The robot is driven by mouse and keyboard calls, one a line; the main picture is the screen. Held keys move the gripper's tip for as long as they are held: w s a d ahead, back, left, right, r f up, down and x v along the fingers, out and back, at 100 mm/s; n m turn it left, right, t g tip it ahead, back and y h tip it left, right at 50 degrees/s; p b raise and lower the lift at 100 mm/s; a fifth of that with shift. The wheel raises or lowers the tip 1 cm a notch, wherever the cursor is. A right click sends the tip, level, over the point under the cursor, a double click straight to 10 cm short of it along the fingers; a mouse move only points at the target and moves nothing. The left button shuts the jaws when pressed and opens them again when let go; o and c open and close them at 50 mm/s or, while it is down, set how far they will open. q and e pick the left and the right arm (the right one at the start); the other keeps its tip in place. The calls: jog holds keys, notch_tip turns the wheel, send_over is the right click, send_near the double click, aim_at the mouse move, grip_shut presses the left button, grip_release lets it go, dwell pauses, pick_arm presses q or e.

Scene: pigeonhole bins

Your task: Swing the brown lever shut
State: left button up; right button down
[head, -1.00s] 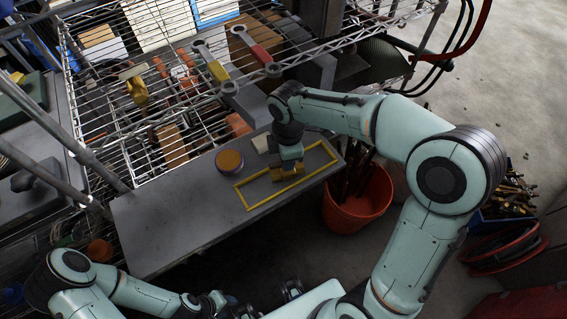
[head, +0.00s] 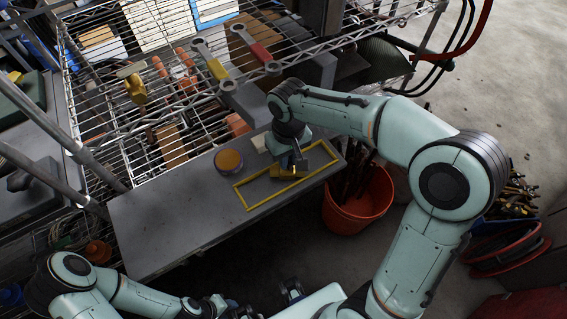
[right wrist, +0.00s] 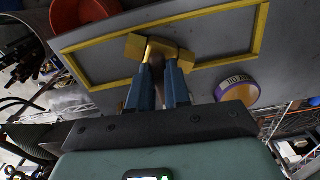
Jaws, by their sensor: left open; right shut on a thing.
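A brass-coloured piece with a blocky end (head: 278,173) lies inside the yellow outline on the grey shelf board; it also shows in the right wrist view (right wrist: 134,46). My right gripper (head: 290,168) reaches down from above, its two blue fingers (right wrist: 160,66) shut on the middle of this piece. The fingers hide part of it. A second brass fitting (head: 137,92) with a tan bar (head: 130,70) sits on the wire rack at the upper left. I cannot tell for sure which part is the brown lever. My left gripper (head: 222,304) is open and empty at the bottom edge, partly cut off.
An orange bucket (head: 352,215) stands below the board's right end. The board's left part is clear.

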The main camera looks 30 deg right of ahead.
jog(key=c, duration=1.2)
grip_release()
jog(key=shift+r+p, duration=0.8)
jog(key=shift+r, duration=0.3)
pick_arm(q)
jog(key=shift+w+r, duration=0.5)
jog(key=shift+r, duration=0.35)
pick_arm(e)
jog(key=shift+f, duration=0.1)
jog(key=shift+m, duration=0.4)
pick_arm(q)
jog(key=shift+s, duration=0.1)
jog(key=shift+f, duration=0.1)
